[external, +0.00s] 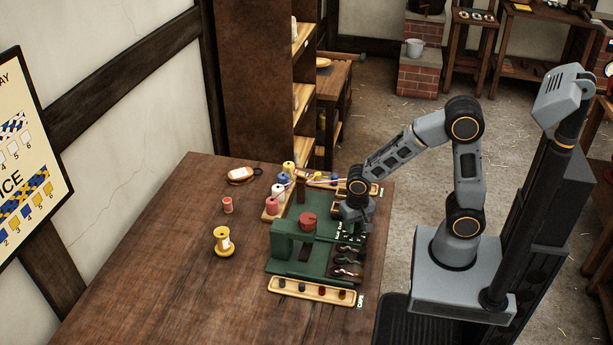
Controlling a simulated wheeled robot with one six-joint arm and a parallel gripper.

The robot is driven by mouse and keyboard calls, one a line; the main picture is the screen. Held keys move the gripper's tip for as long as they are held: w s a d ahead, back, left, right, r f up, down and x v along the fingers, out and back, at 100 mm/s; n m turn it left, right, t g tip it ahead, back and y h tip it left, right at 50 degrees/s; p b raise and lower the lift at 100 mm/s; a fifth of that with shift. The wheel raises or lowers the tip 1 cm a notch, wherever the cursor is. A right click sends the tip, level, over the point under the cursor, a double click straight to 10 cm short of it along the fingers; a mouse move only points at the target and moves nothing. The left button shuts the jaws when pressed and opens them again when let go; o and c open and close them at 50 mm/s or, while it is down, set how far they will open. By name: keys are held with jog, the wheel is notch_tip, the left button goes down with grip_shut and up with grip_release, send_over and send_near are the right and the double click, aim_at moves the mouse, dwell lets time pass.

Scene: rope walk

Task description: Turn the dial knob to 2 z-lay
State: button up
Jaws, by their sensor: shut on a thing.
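A green machine (290,262) stands on the wooden table near its right edge. My gripper (350,222) points down at the machine's right side, beside small white markings (338,237). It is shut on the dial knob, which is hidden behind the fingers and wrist. The markings are too small to read, so I cannot tell which setting the knob points to. A red round part (307,221) sits on the machine, left of my gripper and apart from it.
A tray with small dark pieces (318,291) lies before the machine. The table's left part is clear.

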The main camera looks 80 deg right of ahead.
jog(key=o, duration=0.9)
notch_tip(320, 180, up, 14)
jog(key=shift+w+a+f+p, duration=0.1)
jog(key=shift+p, duration=0.6)
jog(key=s+r+n+t, duration=0.1)
jog(key=s+n, duration=0.1)
jog(key=n, duration=0.1)
jog(key=s+r+n+t+p, duration=0.1)
jog(key=s+n, duration=0.2)
jog(key=n, duration=0.1)
jog(key=s+r+n+t+p, duration=0.1)
jog(key=s+n, duration=0.1)
jog(key=n, duration=0.1)
jog(key=shift+s+d+r+n+t, duration=0.2)
jog(key=shift+s+r+n+t, duration=0.1)
jog(key=shift+n+t, duration=0.1)
